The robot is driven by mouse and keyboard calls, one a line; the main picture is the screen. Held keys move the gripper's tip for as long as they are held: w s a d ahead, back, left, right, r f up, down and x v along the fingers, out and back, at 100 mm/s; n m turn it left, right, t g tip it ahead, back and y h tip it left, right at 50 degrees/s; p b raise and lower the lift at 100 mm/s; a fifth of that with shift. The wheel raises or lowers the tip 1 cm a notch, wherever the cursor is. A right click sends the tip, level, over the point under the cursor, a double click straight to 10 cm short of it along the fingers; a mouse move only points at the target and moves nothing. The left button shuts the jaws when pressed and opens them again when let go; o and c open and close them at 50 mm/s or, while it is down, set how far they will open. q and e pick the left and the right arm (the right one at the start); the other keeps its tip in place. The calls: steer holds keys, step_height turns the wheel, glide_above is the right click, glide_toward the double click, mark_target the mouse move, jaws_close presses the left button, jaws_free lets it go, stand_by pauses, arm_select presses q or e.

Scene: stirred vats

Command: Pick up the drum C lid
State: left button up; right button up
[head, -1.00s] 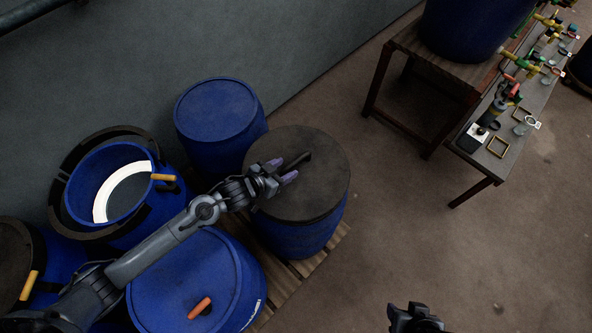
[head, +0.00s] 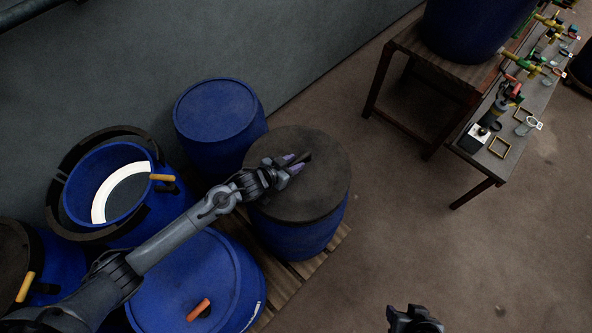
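A blue drum (head: 300,238) with a flat dark grey-brown lid (head: 318,195) stands right of centre. I see no letter on it, so I cannot tell for sure that this is drum C. A short dark bar handle (head: 305,157) sits on top of the lid, which lies flat on the drum.
A blue-lidded drum (head: 215,105) stands behind. A blue drum with an orange handle (head: 199,309) is in front. An open vat (head: 70,205) and another dark-lidded drum (head: 14,262) are at left. A bench (head: 478,165) with small items is at right. The floor between is clear.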

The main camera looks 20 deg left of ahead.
arm_select(q)
jaws_close()
steer(key=shift+r, duration=0.1)
stand_by(1.0)
